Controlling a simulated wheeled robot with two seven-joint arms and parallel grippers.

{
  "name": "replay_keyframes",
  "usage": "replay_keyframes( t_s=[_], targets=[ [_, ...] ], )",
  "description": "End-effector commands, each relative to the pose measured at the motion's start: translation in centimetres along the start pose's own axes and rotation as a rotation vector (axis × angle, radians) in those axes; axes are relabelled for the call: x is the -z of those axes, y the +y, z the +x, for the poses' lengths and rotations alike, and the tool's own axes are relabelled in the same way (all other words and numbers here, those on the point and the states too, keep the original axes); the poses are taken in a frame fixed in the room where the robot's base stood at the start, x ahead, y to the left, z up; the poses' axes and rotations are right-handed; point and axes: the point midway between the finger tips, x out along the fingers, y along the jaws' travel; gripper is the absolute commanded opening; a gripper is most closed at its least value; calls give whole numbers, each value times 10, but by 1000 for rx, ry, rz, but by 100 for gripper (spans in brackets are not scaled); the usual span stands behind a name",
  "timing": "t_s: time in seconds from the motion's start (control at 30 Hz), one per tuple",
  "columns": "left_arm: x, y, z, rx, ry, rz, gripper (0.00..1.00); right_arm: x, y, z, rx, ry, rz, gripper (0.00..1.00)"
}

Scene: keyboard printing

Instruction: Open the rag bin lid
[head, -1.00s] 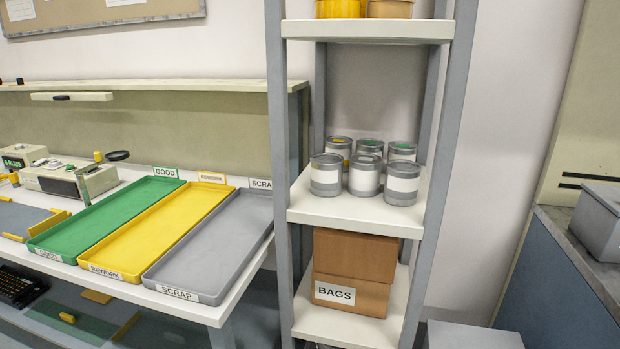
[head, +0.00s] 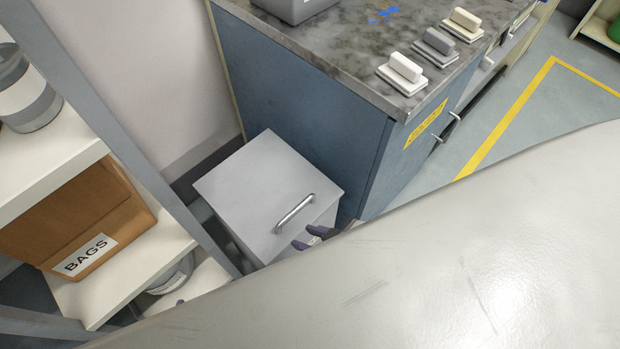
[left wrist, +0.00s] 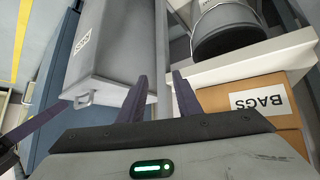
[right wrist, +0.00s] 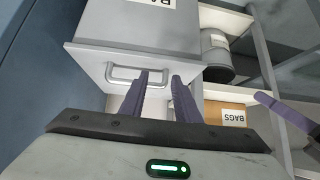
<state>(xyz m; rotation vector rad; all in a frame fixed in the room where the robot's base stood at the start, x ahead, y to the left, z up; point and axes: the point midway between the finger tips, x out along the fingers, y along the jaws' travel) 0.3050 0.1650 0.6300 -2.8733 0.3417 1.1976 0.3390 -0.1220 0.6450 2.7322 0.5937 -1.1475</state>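The rag bin (head: 250,160) is a grey box on the floor between the shelf and the blue cabinet. Its flat lid looks shut, with a metal bar handle (head: 295,212) near the front edge. My right gripper (head: 308,240) is just in front of the handle, and its fingers look apart. In the right wrist view the handle (right wrist: 135,74) lies beyond the open, empty fingers (right wrist: 160,80); I cannot tell whether they touch it. My left gripper (left wrist: 158,80) is open and empty. The bin (left wrist: 115,45) is ahead of it, with its label (left wrist: 83,41) on the body.
The shelf at the left holds a brown BAGS box (head: 70,220) and a grey tin (head: 25,90). The blue cabinet (head: 300,95) stands close on the bin's right, with white-and-grey blocks (head: 403,72) on its top. Open floor (head: 575,95) lies at the far right.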

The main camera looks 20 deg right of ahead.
Motion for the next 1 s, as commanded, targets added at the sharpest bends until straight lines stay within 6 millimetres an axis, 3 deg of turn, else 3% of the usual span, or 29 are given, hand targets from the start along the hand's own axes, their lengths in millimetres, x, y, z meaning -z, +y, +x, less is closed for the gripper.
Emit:
replay_keyframes(
  t_s=[0.03, 0.13, 0.23, 0.33, 0.5, 0.6, 0.8, 1.0],
  targets=[
    [-2, 1, -1, -1, -5, -1, 31, 28, -8, 8, 45, 8, -94, 29],
    [-5, 1, -3, -1, -12, -3, 31, 66, -29, 18, 147, -19, -324, 29],
    [-10, 2, -4, -1, -21, -5, 31, 92, -40, 18, 231, -71, -586, 29],
    [-11, 2, -5, -1, -24, -6, 31, 104, -35, 12, 293, -151, -853, 29],
    [-10, 1, -6, -1, -22, -6, 31, 110, -2, -7, 358, -325, -1226, 29],
    [-9, 1, -6, 0, -21, -7, 31, 110, 20, -19, 382, -416, -1365, 29],
    [-8, 0, -5, 2, -18, -6, 31, 108, 43, -29, 407, -510, -1479, 29],
    [-8, -2, 0, 4, -12, -2, 31, 92, 44, -9, 411, -516, -1483, 29]
  ],
)
